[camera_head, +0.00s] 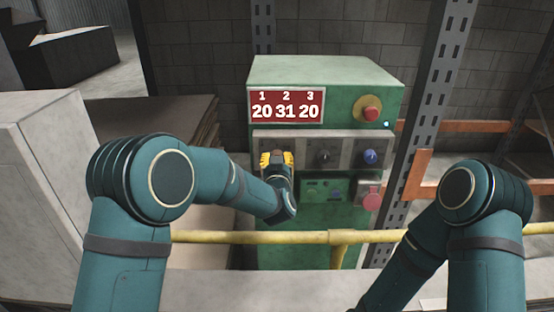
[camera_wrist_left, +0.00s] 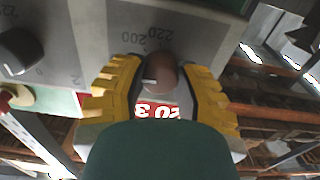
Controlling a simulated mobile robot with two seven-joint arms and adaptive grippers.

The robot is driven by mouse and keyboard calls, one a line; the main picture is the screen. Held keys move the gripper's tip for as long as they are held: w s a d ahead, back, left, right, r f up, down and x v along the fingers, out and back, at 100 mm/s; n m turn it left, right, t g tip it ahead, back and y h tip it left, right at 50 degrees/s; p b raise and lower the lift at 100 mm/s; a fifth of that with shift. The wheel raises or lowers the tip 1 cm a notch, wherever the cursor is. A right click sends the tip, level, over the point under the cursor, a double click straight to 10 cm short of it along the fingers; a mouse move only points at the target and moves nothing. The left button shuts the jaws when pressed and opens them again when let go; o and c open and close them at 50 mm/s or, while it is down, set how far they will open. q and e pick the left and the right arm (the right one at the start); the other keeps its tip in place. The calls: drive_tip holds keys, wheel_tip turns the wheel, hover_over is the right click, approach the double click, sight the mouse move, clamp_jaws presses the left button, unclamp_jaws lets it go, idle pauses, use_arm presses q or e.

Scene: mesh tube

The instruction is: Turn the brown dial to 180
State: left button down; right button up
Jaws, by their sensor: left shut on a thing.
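The brown dial (camera_wrist_left: 161,76) is between the yellow fingers of my left gripper (camera_wrist_left: 160,88) in the left wrist view. The fingers are shut on it from both sides. A pale mark shows on the dial, and the numbers 200 and 220 are printed on the panel beside it. In the head view my left gripper (camera_head: 276,158) is at the leftmost dial position and hides the dial. The red display (camera_head: 286,105) reads 20, 31 and 20 under 1, 2 and 3. My right arm is at lower right; its gripper is out of view.
A black dial (camera_head: 325,156) and a blue dial (camera_head: 371,157) sit right of my left gripper on the green machine (camera_head: 325,72). A red button (camera_head: 370,112) is above them. A yellow rail (camera_head: 290,238) crosses in front. A metal post (camera_head: 440,90) stands at right.

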idle(0.3)
use_arm(q)
drive_tip(key=c, duration=0.6)
unclamp_jaws()
drive_tip(key=s, duration=1.2)
